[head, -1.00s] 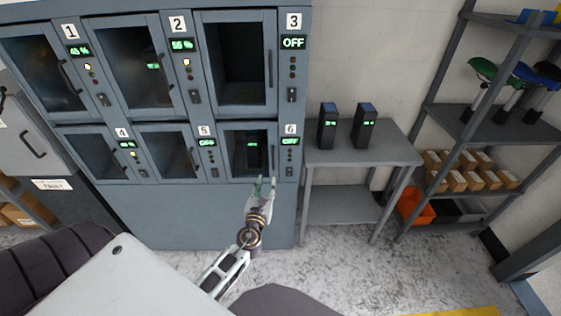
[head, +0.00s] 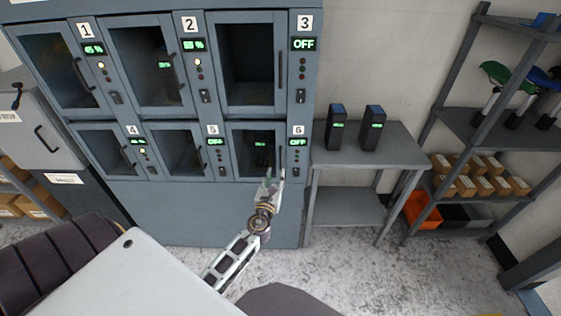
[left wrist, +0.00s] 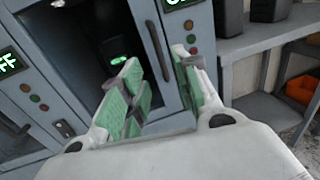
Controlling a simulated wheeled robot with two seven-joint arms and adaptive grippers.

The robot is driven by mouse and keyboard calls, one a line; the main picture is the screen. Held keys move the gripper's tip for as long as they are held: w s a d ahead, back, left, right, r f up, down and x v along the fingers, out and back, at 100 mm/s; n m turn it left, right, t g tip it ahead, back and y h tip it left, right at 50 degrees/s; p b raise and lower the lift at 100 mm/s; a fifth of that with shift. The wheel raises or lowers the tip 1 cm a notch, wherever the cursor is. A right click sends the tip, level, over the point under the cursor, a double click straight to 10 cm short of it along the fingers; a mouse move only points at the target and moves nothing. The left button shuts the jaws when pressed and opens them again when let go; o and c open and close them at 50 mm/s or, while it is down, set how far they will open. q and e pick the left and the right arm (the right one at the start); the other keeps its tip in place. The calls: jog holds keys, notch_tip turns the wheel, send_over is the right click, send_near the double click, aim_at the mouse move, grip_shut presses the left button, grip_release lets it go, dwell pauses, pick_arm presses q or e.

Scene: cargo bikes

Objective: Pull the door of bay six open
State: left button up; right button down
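The bay six door (head: 234,153) is at the lower right of the blue-grey locker cabinet and looks shut. A dark battery with a green light (head: 261,145) shows behind its window. The door's dark upright handle (head: 281,156) is on its right edge, and it also shows in the left wrist view (left wrist: 158,52). My left gripper (head: 274,178) is just below and in front of the handle. In the left wrist view its green-padded fingers (left wrist: 168,92) are spread, with the handle beyond the gap between them; I see no contact. My right gripper is out of view.
The bay six panel (head: 298,143) reads OFF. Right of the cabinet, a grey table (head: 390,155) holds two black batteries. A shelf rack (head: 490,127) with boxes and bike saddles stands further right. The floor (head: 340,265) in front is open.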

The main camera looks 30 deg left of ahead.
aim_at(280, 162)
pick_arm(q)
jog(key=shift+x, duration=3.95)
jog(key=shift+w+a, duration=0.25)
jog(key=shift+w, duration=0.5)
grip_shut()
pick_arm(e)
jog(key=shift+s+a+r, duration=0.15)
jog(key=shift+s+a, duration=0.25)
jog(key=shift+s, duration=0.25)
